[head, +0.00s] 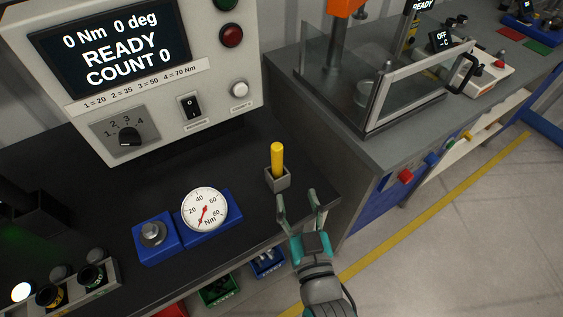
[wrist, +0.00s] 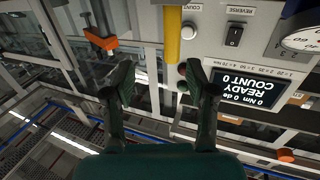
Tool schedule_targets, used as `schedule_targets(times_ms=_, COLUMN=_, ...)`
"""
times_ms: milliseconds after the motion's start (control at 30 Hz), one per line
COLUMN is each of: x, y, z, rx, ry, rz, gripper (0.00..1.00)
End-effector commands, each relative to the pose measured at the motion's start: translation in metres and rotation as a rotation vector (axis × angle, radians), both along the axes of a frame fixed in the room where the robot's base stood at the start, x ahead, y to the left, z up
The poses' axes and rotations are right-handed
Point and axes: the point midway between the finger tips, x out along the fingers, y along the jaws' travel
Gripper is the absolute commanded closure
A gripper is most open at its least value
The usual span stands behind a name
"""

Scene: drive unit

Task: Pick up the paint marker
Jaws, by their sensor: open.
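The paint marker (head: 277,158), a yellow upright cylinder, stands in a small grey square holder (head: 278,181) near the right end of the black bench. Its lower part is hidden inside the holder. My gripper (head: 298,195) is open and empty, just right of and nearer than the holder, over the bench's edge. In the wrist view, which looks upside down, the marker (wrist: 173,32) shows beyond the fingertips of my gripper (wrist: 158,78), between the two fingers' lines and closer to the right one. The fingers appear apart from the marker.
A control box with a READY screen (head: 110,48) stands behind the marker. A dial gauge (head: 205,211) and a blue block with a metal knob (head: 153,234) sit to the left. A clear-walled enclosure (head: 350,90) stands on the grey bench at right. Small bins (head: 218,290) are below.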

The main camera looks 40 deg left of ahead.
Motion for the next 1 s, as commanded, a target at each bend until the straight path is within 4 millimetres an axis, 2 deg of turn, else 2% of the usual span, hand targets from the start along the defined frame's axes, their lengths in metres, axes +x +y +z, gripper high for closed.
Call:
schedule_targets(times_ms=33, x=0.0, y=0.009, z=0.006, rx=0.003, ry=-0.005, rz=0.016, gripper=0.43)
schedule_targets(times_ms=200, x=0.003, y=0.025, z=0.012, rx=0.004, ry=-0.01, rz=0.037, gripper=0.43)
schedule_targets(times_ms=500, x=0.029, y=0.055, z=0.012, rx=0.005, ry=-0.01, rz=0.035, gripper=0.43)
schedule_targets(times_ms=767, x=0.039, y=0.067, z=0.01, rx=0.004, ry=-0.01, rz=0.035, gripper=0.43)
schedule_targets(times_ms=1000, x=0.06, y=0.093, z=0.009, rx=0.004, ry=-0.009, rz=0.035, gripper=0.43)
